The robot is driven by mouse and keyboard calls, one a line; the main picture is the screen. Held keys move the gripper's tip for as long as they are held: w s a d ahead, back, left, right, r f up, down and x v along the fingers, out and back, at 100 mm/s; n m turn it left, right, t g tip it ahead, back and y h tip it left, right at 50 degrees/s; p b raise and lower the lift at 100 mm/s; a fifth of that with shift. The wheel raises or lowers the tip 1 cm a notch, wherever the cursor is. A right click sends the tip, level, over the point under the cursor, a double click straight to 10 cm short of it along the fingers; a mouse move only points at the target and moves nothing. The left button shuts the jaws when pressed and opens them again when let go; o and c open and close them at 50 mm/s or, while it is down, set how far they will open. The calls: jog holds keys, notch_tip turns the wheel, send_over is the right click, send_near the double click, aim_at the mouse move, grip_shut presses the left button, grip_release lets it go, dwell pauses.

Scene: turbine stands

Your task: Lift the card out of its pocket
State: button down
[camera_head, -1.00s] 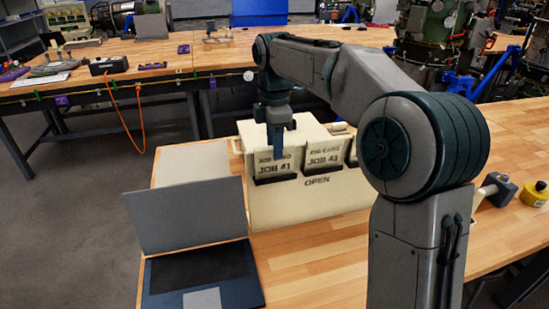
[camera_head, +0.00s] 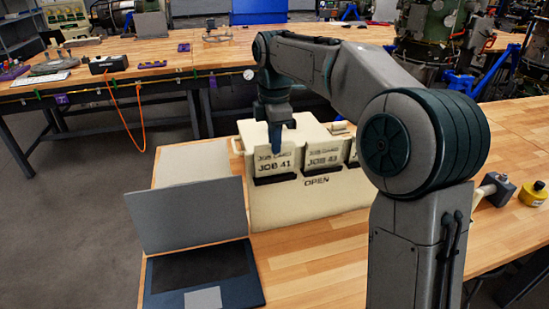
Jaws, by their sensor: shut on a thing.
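A cream card marked JOB 41 (camera_head: 272,167) stands upright in the left black pocket (camera_head: 275,180) on the front of a cream box (camera_head: 300,205). My gripper (camera_head: 275,150) points down at the card's top edge and is shut on it. The blue fingers cover a little of the card's upper print. The card's lower edge is hidden in the pocket.
A JOB 43 card (camera_head: 323,160) sits in the pocket just to the right, with another card partly hidden behind my arm. An open laptop (camera_head: 200,270) stands at the front left of the wooden table. A yellow bottle (camera_head: 534,194) stands at the far right.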

jog(key=shift+r, duration=0.2)
jog(key=shift+r+p, duration=0.9)
jog(key=shift+p, duration=0.15)
